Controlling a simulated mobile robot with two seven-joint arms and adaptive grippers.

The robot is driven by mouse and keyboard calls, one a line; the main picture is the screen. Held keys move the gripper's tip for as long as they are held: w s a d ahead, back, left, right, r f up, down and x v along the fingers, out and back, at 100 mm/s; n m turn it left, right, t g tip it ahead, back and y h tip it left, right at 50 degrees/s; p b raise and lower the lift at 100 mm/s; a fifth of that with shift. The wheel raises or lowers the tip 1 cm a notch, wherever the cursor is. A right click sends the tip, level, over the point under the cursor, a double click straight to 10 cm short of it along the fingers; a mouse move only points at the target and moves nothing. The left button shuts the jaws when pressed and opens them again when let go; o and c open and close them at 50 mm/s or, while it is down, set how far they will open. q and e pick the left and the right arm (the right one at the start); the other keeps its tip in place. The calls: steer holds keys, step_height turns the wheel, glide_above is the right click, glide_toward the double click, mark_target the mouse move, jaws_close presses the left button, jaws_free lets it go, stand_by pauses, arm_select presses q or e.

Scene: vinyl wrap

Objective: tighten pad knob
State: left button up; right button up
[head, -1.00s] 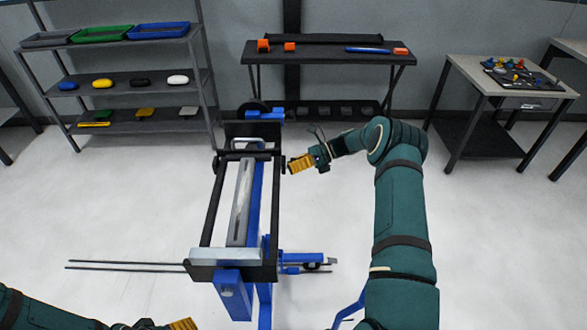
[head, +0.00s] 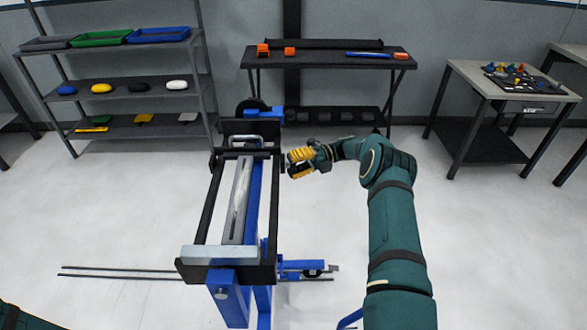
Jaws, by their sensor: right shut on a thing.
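The blue and black wrapping stand (head: 205,210) is in the middle of the head view, with a long grey bar along its frame. My right gripper (head: 289,163), with yellow fingers, is at the right side of the stand's far end. It is shut on a small dark part there, which looks like the pad knob; the fingers hide most of it. Only a bit of my left arm shows at the bottom left corner, and its gripper is out of view.
Thin dark rods (head: 120,272) stick out low to the left of the stand. A shelf rack (head: 130,85) is at the back left, a black bench (head: 330,58) behind the stand, and a side table (head: 465,72) at the right. The floor between is clear.

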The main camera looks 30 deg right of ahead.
steer(key=shift+m, duration=0.6)
steer(key=o, duration=1.2)
steer(key=shift+r, duration=0.1)
